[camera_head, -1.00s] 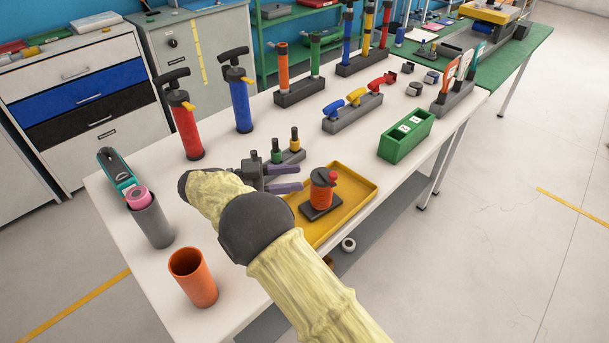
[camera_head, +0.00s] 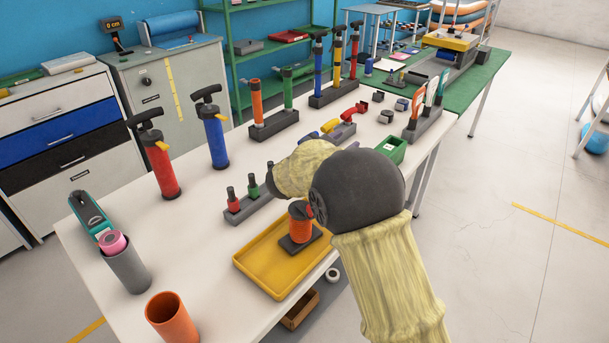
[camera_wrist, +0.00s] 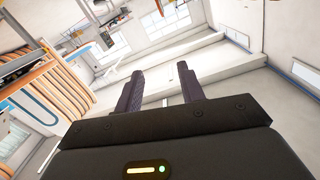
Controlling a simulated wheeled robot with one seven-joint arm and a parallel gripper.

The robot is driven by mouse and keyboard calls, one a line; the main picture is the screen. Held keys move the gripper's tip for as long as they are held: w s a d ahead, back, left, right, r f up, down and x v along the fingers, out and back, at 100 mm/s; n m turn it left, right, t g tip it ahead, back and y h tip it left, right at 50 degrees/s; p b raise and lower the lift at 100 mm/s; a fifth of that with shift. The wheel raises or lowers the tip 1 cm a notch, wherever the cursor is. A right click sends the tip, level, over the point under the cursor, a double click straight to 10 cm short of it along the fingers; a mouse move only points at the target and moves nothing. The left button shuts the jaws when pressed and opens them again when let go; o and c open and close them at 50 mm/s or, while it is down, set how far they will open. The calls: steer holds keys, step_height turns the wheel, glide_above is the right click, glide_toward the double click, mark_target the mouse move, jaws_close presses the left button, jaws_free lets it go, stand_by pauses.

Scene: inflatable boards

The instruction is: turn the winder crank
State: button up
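An orange drum (camera_head: 300,226) on a dark square base stands in the yellow tray (camera_head: 262,283) on the white table. It looks like a small winder, but I cannot make out a crank on it; my arm covers its upper right part. A blue roll (camera_head: 172,24) lies on the grey cabinet at the back, beside a display reading 0 cm; no crank is clear there either. My gripper is hidden behind my arm in the head view. In the wrist view my gripper (camera_wrist: 160,88) is open and empty, its two dark fingers apart, facing walls and shelving.
Red and blue hand pumps (camera_head: 216,138) stand at the table's left. A grey cup (camera_head: 127,268) and an orange cup (camera_head: 172,318) stand at the near left. Small bottles in a grey rack (camera_head: 247,206) and a green box (camera_head: 391,150) are close to my arm.

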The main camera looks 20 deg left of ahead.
steer(key=s+d+f+n+g+y, duration=0.1)
steer(key=d+f+n+g+y, duration=0.1)
steer(key=d+n+y, duration=0.3)
steer(key=s+d+f+n+g+y, duration=0.1)
steer(key=s+d+f+y, duration=0.15)
steer(key=d, duration=0.55)
steer(key=s+d+f+g, duration=0.3)
steer(key=s+d, duration=0.2)
steer(key=s, duration=0.4)
steer(key=s+d+f+g, duration=0.2)
steer(key=s+d+g, duration=0.2)
steer(key=s, duration=0.4)
steer(key=s+d+f+n+g, duration=0.1)
steer(key=s+d+f+g, duration=0.2)
steer(key=s+d, duration=0.3)
steer(key=s, duration=0.3)
steer(key=shift+s+f, duration=0.3)
steer(key=shift+f, duration=0.05)
